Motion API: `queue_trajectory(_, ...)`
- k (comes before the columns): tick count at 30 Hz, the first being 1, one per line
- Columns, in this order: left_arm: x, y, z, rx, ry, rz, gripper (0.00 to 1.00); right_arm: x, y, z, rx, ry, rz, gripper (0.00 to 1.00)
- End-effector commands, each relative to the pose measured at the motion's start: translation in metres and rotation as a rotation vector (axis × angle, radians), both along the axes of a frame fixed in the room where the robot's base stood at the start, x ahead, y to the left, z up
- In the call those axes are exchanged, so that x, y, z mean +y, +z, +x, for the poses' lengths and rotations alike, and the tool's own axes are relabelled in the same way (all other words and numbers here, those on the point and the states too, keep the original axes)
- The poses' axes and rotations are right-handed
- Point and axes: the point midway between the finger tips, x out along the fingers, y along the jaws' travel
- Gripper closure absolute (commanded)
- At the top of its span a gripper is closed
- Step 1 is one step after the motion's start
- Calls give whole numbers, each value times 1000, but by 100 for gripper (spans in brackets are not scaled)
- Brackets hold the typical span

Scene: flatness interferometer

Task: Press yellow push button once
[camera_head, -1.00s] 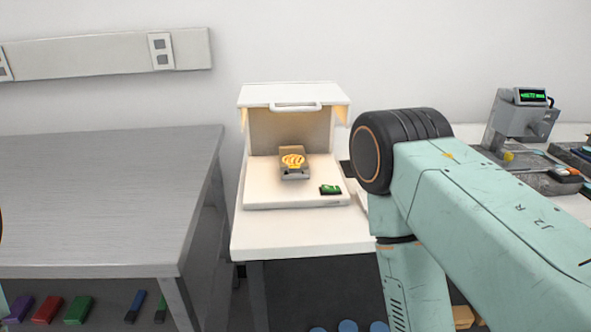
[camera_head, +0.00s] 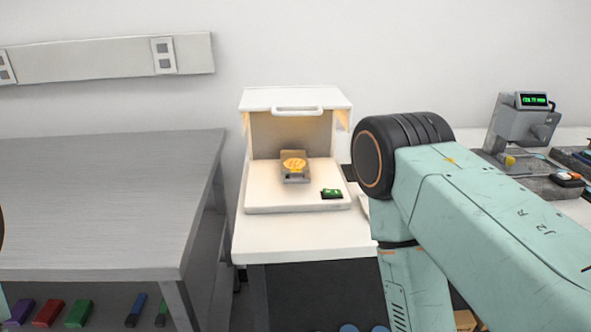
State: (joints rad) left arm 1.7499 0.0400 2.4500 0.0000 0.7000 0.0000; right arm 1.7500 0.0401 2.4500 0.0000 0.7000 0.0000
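A small yellow knob-like part (camera_head: 510,160), which may be the yellow push button, sits low on the grey gauge stand (camera_head: 517,124) at the right. The stand carries a lit green display (camera_head: 533,100). The white interferometer (camera_head: 250,196) stands on a white table, with its hood (camera_head: 262,99) raised. Inside it, a round yellow patterned disc (camera_head: 294,165) lies on a grey block, and a small green display (camera_head: 331,193) is at its front right. My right arm covers the area between the interferometer and the stand. Neither gripper shows.
A grey metal table (camera_head: 100,200) fills the left, with coloured blocks (camera_head: 78,313) on a shelf below. A wall rail with sockets (camera_head: 110,57) runs above it. The white table (camera_head: 300,237) has free room in front of the interferometer.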

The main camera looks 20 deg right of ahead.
Motion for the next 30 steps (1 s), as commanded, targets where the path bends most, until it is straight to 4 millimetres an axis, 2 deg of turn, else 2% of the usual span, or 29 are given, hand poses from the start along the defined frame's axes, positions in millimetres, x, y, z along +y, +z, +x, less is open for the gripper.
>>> queue_trajectory(20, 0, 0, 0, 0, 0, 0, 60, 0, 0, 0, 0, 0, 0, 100)
queue_trajectory(30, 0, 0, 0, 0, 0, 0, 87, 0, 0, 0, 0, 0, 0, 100)
